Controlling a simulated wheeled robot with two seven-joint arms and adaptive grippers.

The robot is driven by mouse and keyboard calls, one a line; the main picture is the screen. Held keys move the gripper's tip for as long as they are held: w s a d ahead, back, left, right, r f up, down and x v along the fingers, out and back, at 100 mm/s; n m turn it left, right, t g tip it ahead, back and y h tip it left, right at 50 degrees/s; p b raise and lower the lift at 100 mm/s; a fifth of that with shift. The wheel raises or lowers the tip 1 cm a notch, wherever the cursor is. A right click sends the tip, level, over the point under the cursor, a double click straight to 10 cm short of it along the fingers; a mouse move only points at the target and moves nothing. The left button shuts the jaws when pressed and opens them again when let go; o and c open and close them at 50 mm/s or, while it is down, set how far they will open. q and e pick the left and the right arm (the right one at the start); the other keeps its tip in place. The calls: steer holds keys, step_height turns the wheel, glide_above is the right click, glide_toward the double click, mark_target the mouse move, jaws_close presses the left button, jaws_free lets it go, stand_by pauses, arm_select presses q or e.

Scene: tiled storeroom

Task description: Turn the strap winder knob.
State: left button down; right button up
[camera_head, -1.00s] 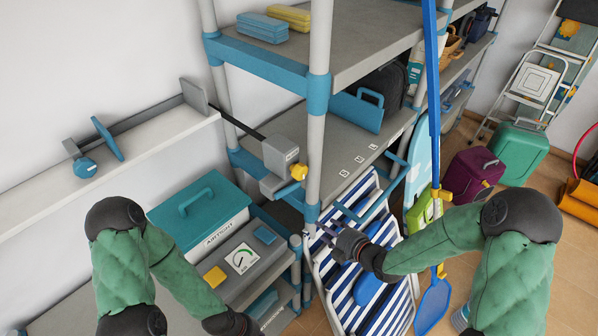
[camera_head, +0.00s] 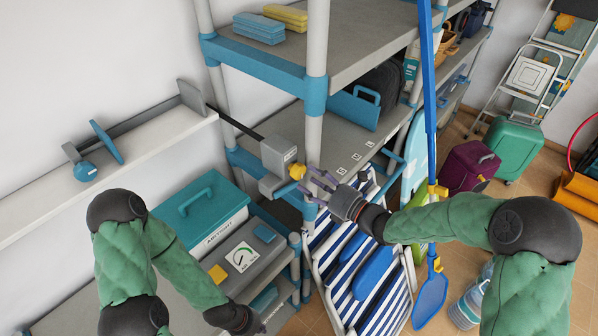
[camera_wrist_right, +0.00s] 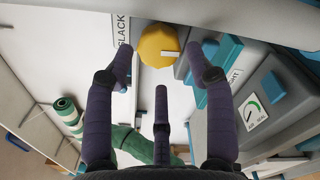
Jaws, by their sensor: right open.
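The yellow strap winder knob (camera_head: 297,171) sits on the front of the grey winder box (camera_head: 274,156) beside a shelf post. In the right wrist view the knob (camera_wrist_right: 158,45) is faceted, with a pale mark on it, near the word SLACK. My right gripper (camera_head: 316,184) is open, its purple fingers just right of the knob in the head view. In the right wrist view its fingertips (camera_wrist_right: 166,58) are spread to either side below the knob; contact is not clear. My left gripper (camera_head: 243,320) is low at the bottom edge, its fingers mostly hidden.
A dark strap (camera_head: 236,122) runs from the winder to the wall ledge (camera_head: 150,140). A teal box (camera_head: 205,205) and a dial gauge (camera_head: 242,256) stand below left. A blue paddle (camera_head: 432,300) and striped folding chairs (camera_head: 345,290) stand close below the right arm.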

mark_target(301, 176)
steer(key=shift+x, duration=2.6)
steer(key=c, duration=0.9)
steer(key=m+b, duration=0.2)
steer(key=shift+f+b, duration=0.3)
steer(key=shift+b, duration=0.05)
steer(key=shift+s+m+b, duration=0.1)
steer(key=shift+m+b, duration=0.75)
steer(key=shift+m, duration=0.25)
